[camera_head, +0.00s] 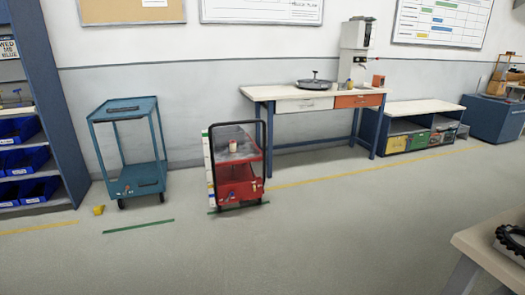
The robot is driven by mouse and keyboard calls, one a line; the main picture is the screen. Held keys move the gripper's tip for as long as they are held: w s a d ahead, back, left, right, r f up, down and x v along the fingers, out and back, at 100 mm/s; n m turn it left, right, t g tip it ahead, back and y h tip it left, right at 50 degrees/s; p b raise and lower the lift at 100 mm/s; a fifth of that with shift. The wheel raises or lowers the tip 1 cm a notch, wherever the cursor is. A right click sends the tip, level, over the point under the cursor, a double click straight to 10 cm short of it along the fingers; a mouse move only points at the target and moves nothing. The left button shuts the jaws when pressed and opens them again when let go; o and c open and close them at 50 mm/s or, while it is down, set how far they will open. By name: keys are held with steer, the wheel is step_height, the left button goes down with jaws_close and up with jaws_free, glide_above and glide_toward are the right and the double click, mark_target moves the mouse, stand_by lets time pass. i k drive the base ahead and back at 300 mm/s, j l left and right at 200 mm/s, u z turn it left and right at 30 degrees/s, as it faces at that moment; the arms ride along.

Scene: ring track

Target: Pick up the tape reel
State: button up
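No tape reel can be made out with certainty. A small cream, round object with a reddish part (233,146) stands on the top shelf of the red cart (236,178); it is too small to identify. A flat, dark round thing with an upright handle (314,83) lies on the workbench (290,93). A black toothed ring (510,238) lies on the pale table (485,244) at the lower right, cut off by the picture edge. My gripper is not in view.
A teal cart (134,182) stands left of the red cart, beside blue-bin shelving (60,120). A yellow object (98,210) lies on the floor. A low bench with crates (395,113) stands right of the workbench. The middle floor (270,245) is clear.

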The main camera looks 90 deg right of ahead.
mark_target(233, 146)
steer(key=z, duration=3.25)
steer(key=i+l+u, duration=0.25)
steer(key=i+l, duration=0.45)
steer(key=i, duration=0.25)
steer(key=i+l+u, duration=0.2)
steer(key=i+l, duration=0.65)
steer(key=i+l+u, duration=0.25)
steer(key=i+l, duration=0.6)
steer(key=l, duration=0.2)
